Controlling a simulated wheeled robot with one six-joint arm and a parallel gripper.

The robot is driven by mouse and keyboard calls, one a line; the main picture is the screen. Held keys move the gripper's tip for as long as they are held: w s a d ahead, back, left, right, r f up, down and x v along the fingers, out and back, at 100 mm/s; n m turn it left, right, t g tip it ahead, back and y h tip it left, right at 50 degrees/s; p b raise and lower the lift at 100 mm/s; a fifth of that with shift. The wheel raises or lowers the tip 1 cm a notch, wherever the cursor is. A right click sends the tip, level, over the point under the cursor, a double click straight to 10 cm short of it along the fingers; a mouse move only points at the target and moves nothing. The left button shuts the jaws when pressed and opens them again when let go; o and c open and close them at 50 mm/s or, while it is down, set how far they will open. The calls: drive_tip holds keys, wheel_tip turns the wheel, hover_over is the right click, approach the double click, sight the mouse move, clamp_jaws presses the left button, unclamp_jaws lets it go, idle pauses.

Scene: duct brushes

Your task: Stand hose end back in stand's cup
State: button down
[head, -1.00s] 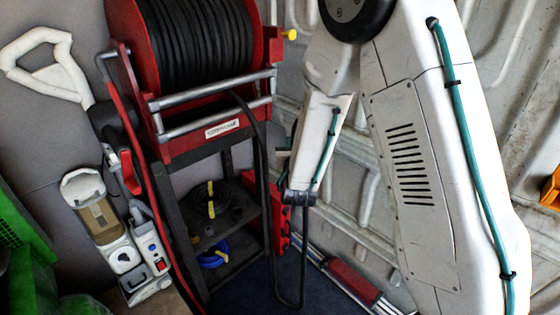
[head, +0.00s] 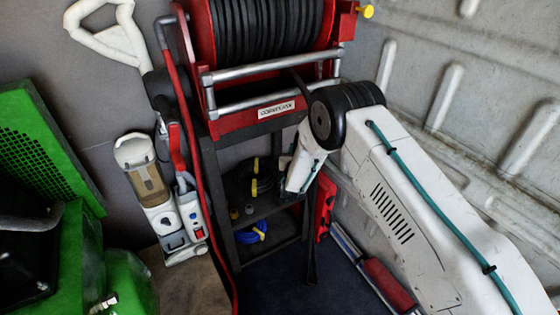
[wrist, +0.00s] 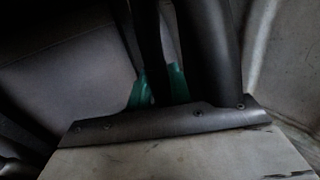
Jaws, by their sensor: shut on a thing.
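The black hose (head: 298,82) leaves the red reel and passes behind my arm. A dark length, likely the same hose, shows below, in front of the stand. The black stand (head: 222,205) carries the reel and has open shelves. I cannot make out its cup. In the head view my gripper is hidden behind my white forearm, before the stand's right side. In the wrist view my gripper (wrist: 158,84) shows green finger parts, shut around a black hose length (wrist: 150,40). A thicker dark tube (wrist: 208,45) runs beside it. The hose's tip is hidden.
A white and brown vacuum (head: 150,190) stands left of the stand. A red hose (head: 190,130) runs down the stand's left side. Green machines (head: 75,245) fill the left. A red case (head: 325,205) and a red-sleeved rod (head: 388,283) lie right. Dark floor in front is clear.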

drive_tip(key=a+f+y, duration=0.1)
drive_tip(key=a+f, duration=0.5)
drive_tip(key=f, duration=0.5)
drive_tip(key=shift+f+n, duration=0.35)
drive_tip(key=shift+n, duration=0.05)
idle(0.6)
drive_tip(key=shift+f, duration=2.75)
drive_tip(key=c, duration=1.2)
unclamp_jaws()
drive_tip(key=shift+s+f, duration=0.1)
